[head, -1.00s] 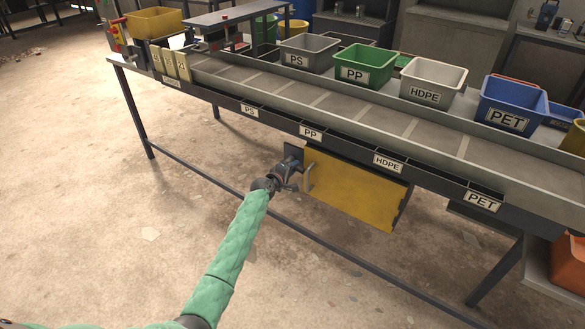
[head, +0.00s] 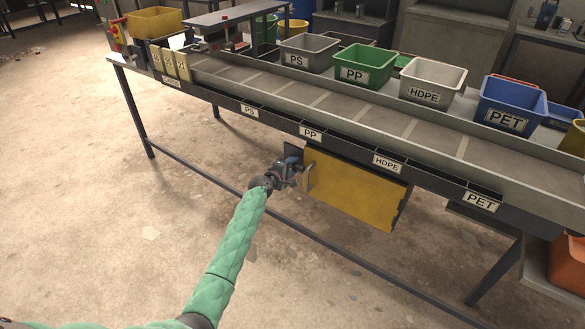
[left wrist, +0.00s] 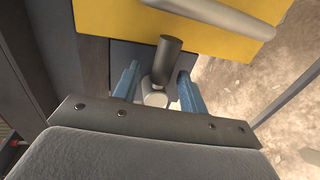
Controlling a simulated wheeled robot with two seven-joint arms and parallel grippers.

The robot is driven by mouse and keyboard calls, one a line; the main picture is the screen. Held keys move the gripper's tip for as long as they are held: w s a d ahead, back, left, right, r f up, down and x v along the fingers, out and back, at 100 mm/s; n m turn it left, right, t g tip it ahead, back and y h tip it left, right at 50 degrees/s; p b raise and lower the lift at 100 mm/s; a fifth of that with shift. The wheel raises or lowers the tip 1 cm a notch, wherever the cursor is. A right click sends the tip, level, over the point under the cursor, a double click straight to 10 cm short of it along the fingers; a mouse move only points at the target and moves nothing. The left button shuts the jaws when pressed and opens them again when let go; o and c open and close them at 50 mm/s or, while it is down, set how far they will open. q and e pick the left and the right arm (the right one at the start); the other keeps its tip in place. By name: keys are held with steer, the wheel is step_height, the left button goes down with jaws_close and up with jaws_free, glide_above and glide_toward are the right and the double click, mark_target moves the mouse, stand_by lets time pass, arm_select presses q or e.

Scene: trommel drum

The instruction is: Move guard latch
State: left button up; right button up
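The yellow guard panel (head: 355,188) hangs under the conveyor table, with a grey bar handle near its left edge. The handle also crosses the guard panel (left wrist: 135,15) in the left wrist view. The latch (left wrist: 167,57) shows there as a dark grey cylindrical knob standing out from a pale round base, beside the panel's lower edge. My left gripper (left wrist: 158,88) is open, with one blue finger on each side of the latch and visible gaps to it. In the head view my left gripper (head: 292,162) is at the panel's left end and hides the latch. My right gripper is out of view.
The conveyor table (head: 330,112) runs above the guard, with labelled slots along its front edge. A low rail (head: 240,212) crosses below. Bins, including the green PP bin (head: 366,67) and blue PET bin (head: 512,103), stand behind. The floor in front is clear.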

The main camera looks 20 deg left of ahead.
arm_select(q)
steer(key=shift+s, duration=0.15)
steer(key=v, duration=0.7)
steer(key=shift+s, duration=0.2)
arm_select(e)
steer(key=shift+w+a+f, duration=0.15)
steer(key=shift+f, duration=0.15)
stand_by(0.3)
arm_select(q)
steer(key=shift+m, duration=0.3)
